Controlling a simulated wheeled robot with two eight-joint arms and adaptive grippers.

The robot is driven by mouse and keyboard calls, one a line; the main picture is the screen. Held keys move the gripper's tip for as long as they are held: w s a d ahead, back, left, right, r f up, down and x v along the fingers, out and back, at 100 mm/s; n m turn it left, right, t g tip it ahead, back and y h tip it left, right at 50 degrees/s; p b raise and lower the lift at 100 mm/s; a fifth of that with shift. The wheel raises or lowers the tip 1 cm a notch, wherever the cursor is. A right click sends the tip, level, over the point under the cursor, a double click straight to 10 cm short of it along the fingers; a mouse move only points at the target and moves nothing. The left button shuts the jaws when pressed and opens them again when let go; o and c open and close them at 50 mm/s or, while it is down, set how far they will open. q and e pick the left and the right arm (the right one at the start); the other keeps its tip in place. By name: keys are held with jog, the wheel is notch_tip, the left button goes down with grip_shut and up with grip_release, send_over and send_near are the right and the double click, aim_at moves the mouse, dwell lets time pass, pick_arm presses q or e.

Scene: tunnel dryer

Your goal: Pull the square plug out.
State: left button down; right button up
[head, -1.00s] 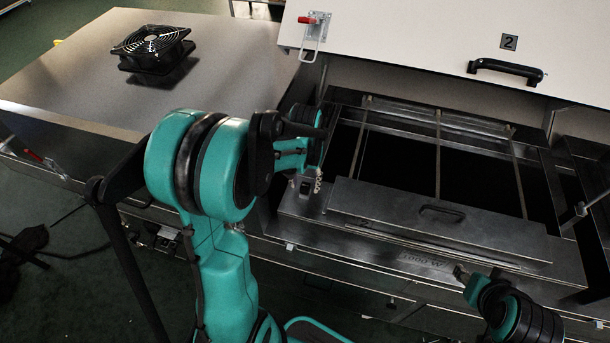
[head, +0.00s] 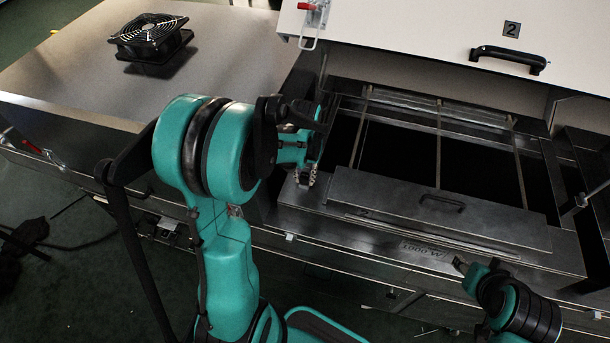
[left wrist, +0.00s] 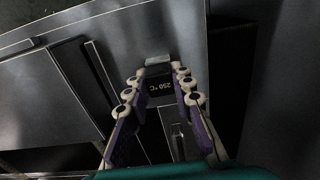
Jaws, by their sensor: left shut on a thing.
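My left gripper (head: 306,179) is down at the left front corner of the dryer's opening, beside the metal lid strip. In the left wrist view its purple-padded fingers (left wrist: 157,78) are closed in on a small grey, square-ended block, the square plug (left wrist: 158,62). A dark face marked "250 °C" shows between the fingers. The fingers hide most of the plug in the head view, and I cannot tell how deep it sits. My right gripper (head: 459,264) is low at the right, in front of the dryer's front edge; its jaws are too small to read.
A black fan (head: 150,36) lies on the metal top at the left. The white cover marked 2 (head: 405,35) stands raised at the back, with a black handle (head: 508,58) and a red-handled latch (head: 307,42). A flat metal lid (head: 440,208) with a handle lies in front of the dark opening.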

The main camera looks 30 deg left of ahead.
aim_at(305, 175)
pick_arm(q)
jog(key=shift+r+p, duration=0.55)
jog(key=shift+r, duration=0.2)
dwell(0.8)
jog(key=shift+r+p, duration=0.5)
jog(key=shift+r, duration=0.25)
jog(key=shift+r+p, duration=1.65)
jog(key=shift+r, duration=0.65)
jog(key=shift+f, duration=0.15)
